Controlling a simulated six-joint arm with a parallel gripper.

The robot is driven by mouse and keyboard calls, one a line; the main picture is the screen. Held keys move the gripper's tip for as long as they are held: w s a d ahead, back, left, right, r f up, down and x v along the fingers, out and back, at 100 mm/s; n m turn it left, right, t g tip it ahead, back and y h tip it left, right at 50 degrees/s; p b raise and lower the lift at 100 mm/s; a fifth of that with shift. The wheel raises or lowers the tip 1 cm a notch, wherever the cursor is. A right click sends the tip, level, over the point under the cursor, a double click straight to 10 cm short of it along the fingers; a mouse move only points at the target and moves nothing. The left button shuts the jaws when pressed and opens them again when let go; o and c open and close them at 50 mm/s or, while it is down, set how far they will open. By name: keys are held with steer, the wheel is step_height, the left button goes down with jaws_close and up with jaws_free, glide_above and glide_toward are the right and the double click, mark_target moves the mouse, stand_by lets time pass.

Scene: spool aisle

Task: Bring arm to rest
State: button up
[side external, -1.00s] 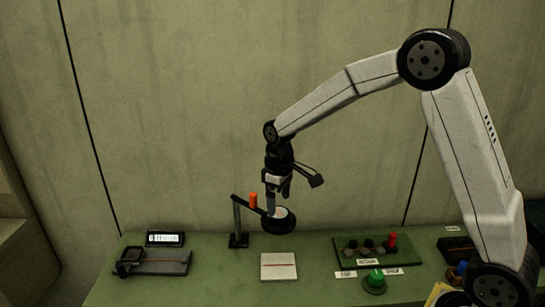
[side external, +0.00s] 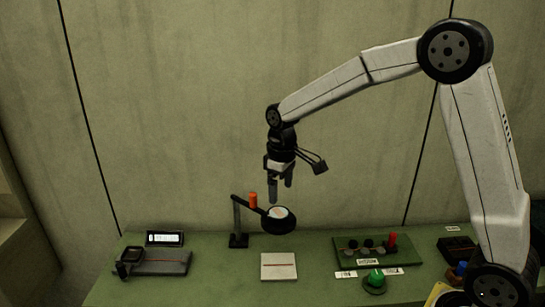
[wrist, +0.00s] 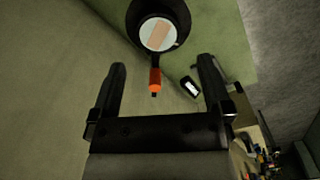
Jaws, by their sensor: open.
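My gripper (side external: 281,190) points down above the green table, with its two fingers apart and nothing between them. It hangs just above a black ring-shaped magnifier-like head (side external: 278,221) on a stand with a black post (side external: 238,222). An orange cylinder (side external: 253,200) sits upright on the stand's arm. In the wrist view, the open fingers (wrist: 162,82) show, with the orange cylinder (wrist: 155,80) and the round head (wrist: 159,35) with its pale centre beyond them.
A white block with a red line (side external: 279,266) lies in front of the stand. A dark device (side external: 152,262) and a lit display (side external: 165,239) are at left. A green board with knobs (side external: 377,251) and a green button (side external: 375,279) are at right. A wall stands behind.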

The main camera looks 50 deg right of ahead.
steer(key=s+a+f+m+t, duration=0.1)
steer(key=s+f, duration=0.2)
steer(key=s, duration=0.5)
steer(key=s+a+f+m+t, duration=0.1)
steer(key=s+f, duration=0.3)
steer(key=s, duration=0.4)
steer(key=shift+s+a+m, duration=0.25)
steer(key=shift+s+m, duration=0.05)
steer(key=shift+m, duration=0.2)
step_height(320, 180, up, 7)
steer(key=n+g, duration=0.2)
steer(key=n, duration=0.1)
glide_above(279, 212)
steer(key=s, duration=0.1)
steer(key=shift+s+a+f, duration=0.15)
steer(key=shift+s+f, duration=0.05)
steer(key=shift+w+r, duration=0.4)
steer(key=shift+w, duration=0.25)
steer(key=shift+f, duration=0.15)
steer(key=shift+f, duration=3.8)
